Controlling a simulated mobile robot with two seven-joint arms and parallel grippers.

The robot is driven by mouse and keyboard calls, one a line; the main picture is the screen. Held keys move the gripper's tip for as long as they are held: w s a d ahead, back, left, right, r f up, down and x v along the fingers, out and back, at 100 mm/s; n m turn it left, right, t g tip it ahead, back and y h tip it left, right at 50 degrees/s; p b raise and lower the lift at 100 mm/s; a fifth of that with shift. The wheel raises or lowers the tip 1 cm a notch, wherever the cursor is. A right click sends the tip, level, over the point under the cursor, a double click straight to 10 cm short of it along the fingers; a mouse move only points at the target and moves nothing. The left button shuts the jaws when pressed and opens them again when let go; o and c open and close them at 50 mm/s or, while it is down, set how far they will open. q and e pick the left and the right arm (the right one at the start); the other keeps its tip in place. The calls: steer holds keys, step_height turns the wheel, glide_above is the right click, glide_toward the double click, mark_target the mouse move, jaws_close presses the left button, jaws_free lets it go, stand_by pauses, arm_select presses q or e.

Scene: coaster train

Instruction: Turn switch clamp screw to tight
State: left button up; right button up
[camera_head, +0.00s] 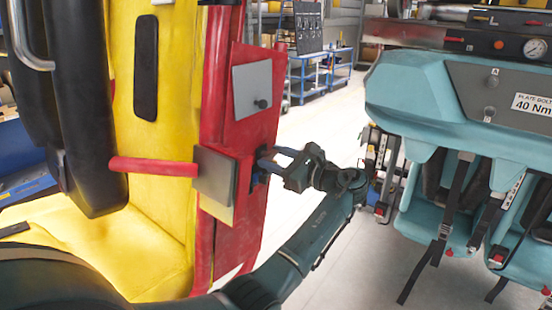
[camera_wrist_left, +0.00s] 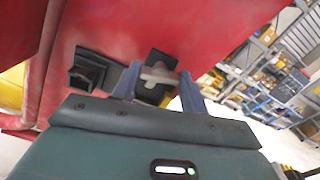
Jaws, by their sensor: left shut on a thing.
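The switch clamp screw (camera_wrist_left: 158,76) shows in the left wrist view as a small grey wing-shaped head in front of a dark plate on the red panel (camera_wrist_left: 115,30). My left gripper (camera_wrist_left: 158,88) has one blue-grey finger on each side of the head and is shut on it. In the head view my left gripper (camera_head: 268,164) reaches in from the right side to the red panel's edge, and the screw itself is hidden by the fingers there. I cannot tell how far the screw is turned. My right gripper is in neither view.
Teal seats (camera_head: 425,190) with hanging straps stand at the right. Open floor lies between.

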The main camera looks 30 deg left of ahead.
arm_select(q)
steer(key=shift+m, duration=0.7)
steer(key=shift+f, duration=0.1)
steer(key=o, duration=1)
steer(key=d+b, duration=0.1)
steer(key=d, duration=0.3)
steer(key=d+b, duration=0.1)
steer(key=d, duration=0.3)
steer(key=s+d+b, duration=0.1)
steer(key=d, duration=0.4)
steer(key=shift+d, duration=0.1)
